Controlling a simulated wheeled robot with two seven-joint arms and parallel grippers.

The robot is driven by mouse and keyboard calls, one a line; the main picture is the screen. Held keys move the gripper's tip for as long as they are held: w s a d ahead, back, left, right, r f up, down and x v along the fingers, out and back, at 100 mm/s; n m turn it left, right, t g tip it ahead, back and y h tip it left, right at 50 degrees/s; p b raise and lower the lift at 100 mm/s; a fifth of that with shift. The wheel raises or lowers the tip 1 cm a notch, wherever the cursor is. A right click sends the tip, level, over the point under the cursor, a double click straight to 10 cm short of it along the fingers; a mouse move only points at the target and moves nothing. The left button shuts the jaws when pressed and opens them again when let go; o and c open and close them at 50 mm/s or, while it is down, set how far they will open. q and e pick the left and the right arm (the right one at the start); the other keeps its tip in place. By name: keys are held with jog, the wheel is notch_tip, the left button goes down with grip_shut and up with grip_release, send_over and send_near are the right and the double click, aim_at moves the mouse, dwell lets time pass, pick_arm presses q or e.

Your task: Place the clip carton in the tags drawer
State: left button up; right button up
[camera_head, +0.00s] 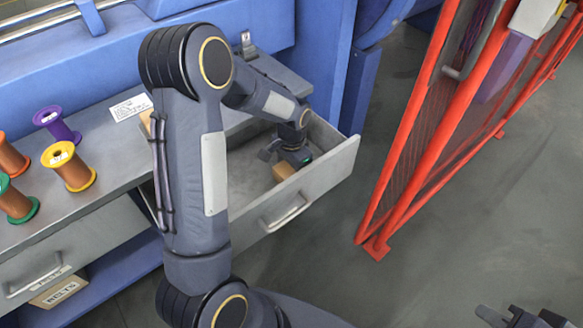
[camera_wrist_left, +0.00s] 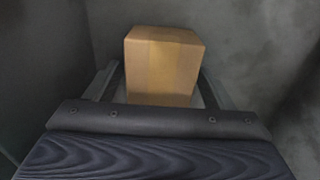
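A small brown carton (camera_head: 284,171) is inside the pulled-out grey drawer (camera_head: 317,177); no label on this drawer is readable. My left gripper (camera_head: 285,158) reaches down into the drawer at the carton. In the left wrist view the carton (camera_wrist_left: 160,65) is between the two spread fingers (camera_wrist_left: 160,88), with a narrow gap showing at its left side. Its lower end is hidden by the gripper body. My right gripper (camera_head: 520,318) is at the bottom right edge, partly cut off, with fingers apart and nothing visible between them.
Several spools, such as the yellow one (camera_head: 70,166), stand on the grey bench (camera_head: 105,165) beside a white label card (camera_head: 130,107). A closed drawer (camera_head: 65,258) is at the left, with a box marked belts (camera_head: 60,289) below. A red mesh guard (camera_head: 425,150) stands right of open floor.

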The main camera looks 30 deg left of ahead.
pick_arm(q)
jog(key=shift+r+p, duration=0.3)
jog(key=shift+r, duration=0.35)
notch_tip(320, 180, up, 10)
jog(key=p, duration=0.2)
jog(key=shift+f+p, duration=0.15)
jog(key=shift+p, duration=0.25)
jog(key=s+r+n+t+h, duration=0.1)
jog(key=s+r+n, duration=0.1)
jog(key=s+r, duration=0.4)
jog(key=s+d+r+n+t+h, duration=0.1)
jog(key=s+d+r+n+t, duration=0.1)
jog(key=s, duration=0.6)
jog(key=s+d+r+n+t+h, duration=0.1)
jog(key=s+d, duration=0.3)
jog(key=s, duration=0.4)
jog(key=shift+s+d+r+n+t+h, duration=0.15)
jog(key=shift+s+r+n+t+h, duration=0.2)
jog(key=shift+r+n+t, duration=0.4)
jog(key=shift+f, duration=0.1)
